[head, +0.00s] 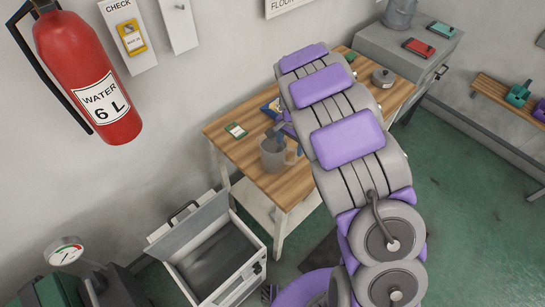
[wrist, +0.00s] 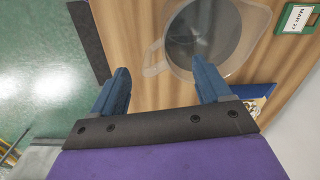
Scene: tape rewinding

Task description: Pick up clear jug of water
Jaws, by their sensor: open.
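The clear jug (head: 273,156) stands upright on the wooden table (head: 232,131) in the head view. In the wrist view I look down into the jug (wrist: 228,38), with its handle (wrist: 154,58) on the left side. My gripper (wrist: 160,72) is open and empty, with its two blue fingers apart. The right finger lies close to the jug's near rim, and the left finger is beyond the handle. Whether a finger touches the jug I cannot tell. In the head view my gripper (head: 286,140) is at the jug, partly hidden by my arm.
A green-and-white tag (head: 236,131) and a blue-and-yellow packet (head: 270,108) lie near the jug. A metal pot (head: 383,77) stands on the table's far right. An open grey case (head: 218,261) sits below, at left. A fire extinguisher (head: 85,70) hangs on the wall.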

